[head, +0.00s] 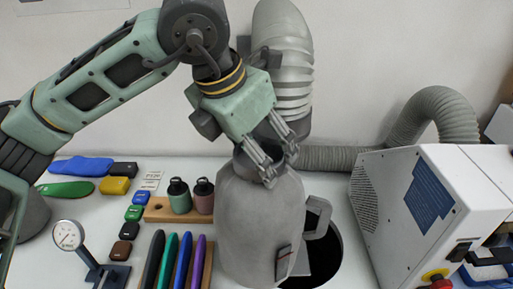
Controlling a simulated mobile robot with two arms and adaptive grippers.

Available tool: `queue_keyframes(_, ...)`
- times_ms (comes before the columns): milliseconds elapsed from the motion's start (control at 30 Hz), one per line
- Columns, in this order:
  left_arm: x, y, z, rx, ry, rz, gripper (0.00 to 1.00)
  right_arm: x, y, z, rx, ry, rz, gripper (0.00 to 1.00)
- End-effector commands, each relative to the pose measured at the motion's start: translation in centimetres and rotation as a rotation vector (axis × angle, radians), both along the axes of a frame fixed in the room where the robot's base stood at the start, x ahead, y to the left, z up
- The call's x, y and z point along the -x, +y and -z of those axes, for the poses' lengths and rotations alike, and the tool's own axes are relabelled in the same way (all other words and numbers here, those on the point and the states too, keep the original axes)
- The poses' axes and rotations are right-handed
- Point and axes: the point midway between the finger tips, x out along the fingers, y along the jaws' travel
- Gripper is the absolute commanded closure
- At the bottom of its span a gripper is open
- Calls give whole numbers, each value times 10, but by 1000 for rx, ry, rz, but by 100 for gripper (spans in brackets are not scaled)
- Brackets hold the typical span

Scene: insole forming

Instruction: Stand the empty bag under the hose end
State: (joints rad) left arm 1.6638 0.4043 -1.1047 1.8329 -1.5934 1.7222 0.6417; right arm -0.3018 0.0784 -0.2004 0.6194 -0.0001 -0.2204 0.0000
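The bag (255,225) is grey and stands upright near the middle of the head view, with a small patch on its front and a handle at its right. My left gripper (280,168) reaches down onto the bag's narrow top, and its fingers appear closed around the neck. The fingers and wrist hide part of the neck. The ribbed grey hose (292,75) hangs behind my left gripper; its lower end is hidden behind the gripper and the bag. My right gripper is not in view.
A dark round opening (325,262) lies right of the bag. A white machine (425,205) stands at the right. Two small bottles (180,196), a rack of coloured insoles (183,262), small blocks (128,230) and a dial gauge (68,236) stand at the left.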

Motion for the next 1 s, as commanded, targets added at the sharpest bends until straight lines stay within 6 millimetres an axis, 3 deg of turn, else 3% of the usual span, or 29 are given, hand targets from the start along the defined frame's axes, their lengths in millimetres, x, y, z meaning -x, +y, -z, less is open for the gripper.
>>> queue_keyframes(133, 0, 0, 3, 2, -2, 0, 92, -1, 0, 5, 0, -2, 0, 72)
queue_keyframes(167, 0, 0, 3, 0, 0, 0, 28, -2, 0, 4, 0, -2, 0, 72)
queue_keyframes(300, 0, 0, 2, 0, 0, 0, 16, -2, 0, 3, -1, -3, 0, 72)
queue_keyframes(367, 0, 0, 2, 0, 0, 0, 11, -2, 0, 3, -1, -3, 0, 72)
queue_keyframes(767, 0, 0, -1, 0, 0, 1, 11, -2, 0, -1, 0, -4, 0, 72)
queue_keyframes(867, 2, 2, -9, 1, -3, -1, 11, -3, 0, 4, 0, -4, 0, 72)
queue_keyframes(1000, 10, 10, -34, 2, -5, -1, 11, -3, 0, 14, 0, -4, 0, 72)
